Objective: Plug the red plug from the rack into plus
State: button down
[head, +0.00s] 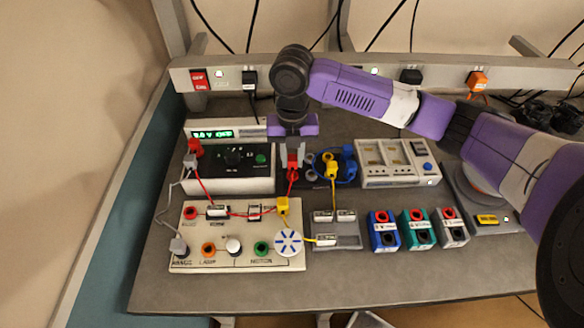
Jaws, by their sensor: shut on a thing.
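My gripper (292,158) points down behind the white board and is shut on the red plug (293,163). The plug is at the left end of the dark rack (309,174); I cannot tell whether it is seated or lifted clear. A red lead hangs from it and runs left across the board (225,262), then up towards another red plug (194,147) at the black-topped supply box (262,186). A red-ringed socket (190,213) shows at the board's upper left, with a label too small to read surely; it looks empty.
A grey plug (178,246) sits at the board's lower left. A yellow plug (282,205) is at its upper right. Blue and yellow plugs (331,168) stand right of my gripper. Blue, green and grey blocks (384,231) stand at right. The table's front strip is clear.

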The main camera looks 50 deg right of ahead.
jog(key=shift+r+p, duration=0.8)
jog(key=shift+r, duration=0.55)
